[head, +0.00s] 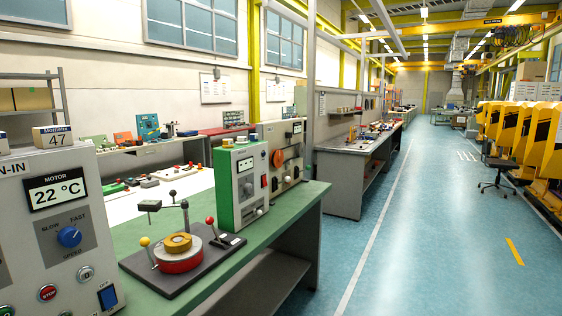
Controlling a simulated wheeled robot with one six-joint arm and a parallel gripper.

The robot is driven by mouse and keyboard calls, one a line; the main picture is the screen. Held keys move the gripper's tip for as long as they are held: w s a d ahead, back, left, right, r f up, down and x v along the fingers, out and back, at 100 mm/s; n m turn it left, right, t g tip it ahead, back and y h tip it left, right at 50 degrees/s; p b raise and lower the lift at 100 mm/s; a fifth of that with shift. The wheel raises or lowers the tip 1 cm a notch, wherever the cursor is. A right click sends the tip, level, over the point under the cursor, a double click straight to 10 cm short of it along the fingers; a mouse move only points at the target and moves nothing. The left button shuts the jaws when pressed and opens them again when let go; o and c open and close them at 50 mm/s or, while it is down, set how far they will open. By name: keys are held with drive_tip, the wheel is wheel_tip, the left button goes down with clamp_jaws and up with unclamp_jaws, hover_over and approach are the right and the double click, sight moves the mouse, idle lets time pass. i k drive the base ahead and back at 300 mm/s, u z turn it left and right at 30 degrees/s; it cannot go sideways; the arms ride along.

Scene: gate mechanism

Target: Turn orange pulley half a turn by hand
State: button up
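An orange round part (277,158), which looks like the orange pulley, sits on the front of a beige upright box (296,139) at the far end of the green bench. The green-and-white box in front hides part of the beige box's left side. My gripper is not in view.
The green-and-white box (241,180) stands nearer on the green bench (256,241). A dark plate (206,262) holds a red-and-yellow turntable and ball-topped levers. A grey MOTOR panel (60,230) fills the near left. Blue floor (400,240) to the right is clear.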

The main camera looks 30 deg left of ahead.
sight(279, 157)
drive_tip(key=u, duration=0.3)
drive_tip(key=i, duration=0.35)
drive_tip(key=u, duration=0.95)
drive_tip(key=i, duration=1.8)
drive_tip(key=z, duration=0.6)
